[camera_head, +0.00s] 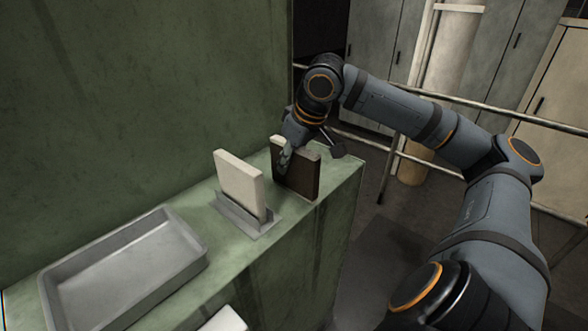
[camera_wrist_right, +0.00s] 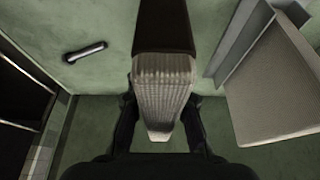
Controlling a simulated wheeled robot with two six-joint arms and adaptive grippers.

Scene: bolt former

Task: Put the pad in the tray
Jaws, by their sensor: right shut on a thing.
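The dark brown pad (camera_head: 305,176) stands upright near the right end of the green ledge; I cannot tell whether its bottom touches the ledge. My right gripper (camera_head: 286,152) is shut on its upper left part. In the right wrist view the dark pad (camera_wrist_right: 165,28) shows between my gripper fingers (camera_wrist_right: 162,122), with a pale ribbed part near them. The grey metal tray (camera_head: 125,268) lies at the left of the ledge and is empty. My left gripper is not in view.
A pale pad (camera_head: 239,180) stands in a grey metal holder (camera_head: 246,217) between tray and dark pad; it also shows in the wrist view (camera_wrist_right: 270,95). A green wall (camera_head: 150,90) rises behind the ledge. A railing (camera_head: 470,100) and cabinets are beyond.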

